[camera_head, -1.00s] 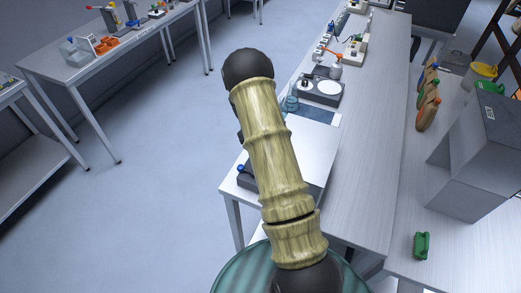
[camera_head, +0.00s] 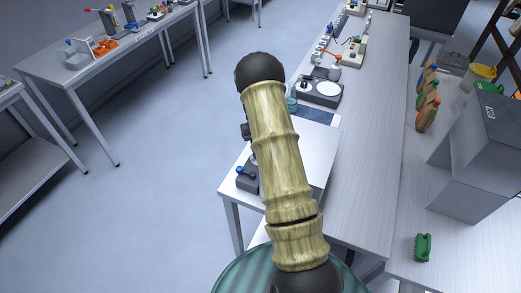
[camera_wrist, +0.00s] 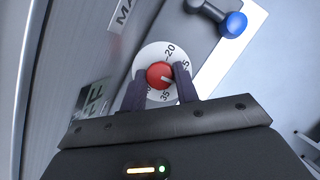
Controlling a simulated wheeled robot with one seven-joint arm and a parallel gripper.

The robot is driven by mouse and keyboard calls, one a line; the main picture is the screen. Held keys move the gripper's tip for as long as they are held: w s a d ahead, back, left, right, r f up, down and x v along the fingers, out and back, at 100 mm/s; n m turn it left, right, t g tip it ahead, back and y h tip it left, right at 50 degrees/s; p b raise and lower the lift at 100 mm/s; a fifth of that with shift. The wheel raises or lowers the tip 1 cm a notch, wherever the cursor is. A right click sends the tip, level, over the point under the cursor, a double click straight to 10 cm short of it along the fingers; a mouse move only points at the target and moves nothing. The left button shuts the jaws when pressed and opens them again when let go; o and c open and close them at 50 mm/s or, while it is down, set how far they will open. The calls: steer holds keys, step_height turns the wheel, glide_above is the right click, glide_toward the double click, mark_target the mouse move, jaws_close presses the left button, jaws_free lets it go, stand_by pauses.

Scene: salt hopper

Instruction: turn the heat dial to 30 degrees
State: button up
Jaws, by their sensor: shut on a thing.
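The red dial knob (camera_wrist: 159,74) sits on a round white dial plate (camera_wrist: 146,58) in the wrist view. The numbers 20 and 35 are readable, and part of another number ending in 5 shows between them. A white mark on the knob points to the right, toward the right finger, which covers part of the scale. My gripper (camera_wrist: 159,79) is shut on the knob, one dark finger on each side. In the head view my arm hides the dial and the gripper's fingers.
A lever with a blue ball (camera_wrist: 234,24) stands beside the dial; the grey unit with a blue ball (camera_head: 247,180) also shows at the bench's left edge in the head view. A green brush (camera_head: 422,247) and a large grey box (camera_head: 478,165) are on the right.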

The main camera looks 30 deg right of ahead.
steer(key=shift+w+r, duration=0.1)
steer(key=o, duration=1)
steer(key=shift+c, duration=0.2)
steer(key=b+v, duration=0.3)
steer(key=v, duration=1.4)
steer(key=shift+r, duration=0.2)
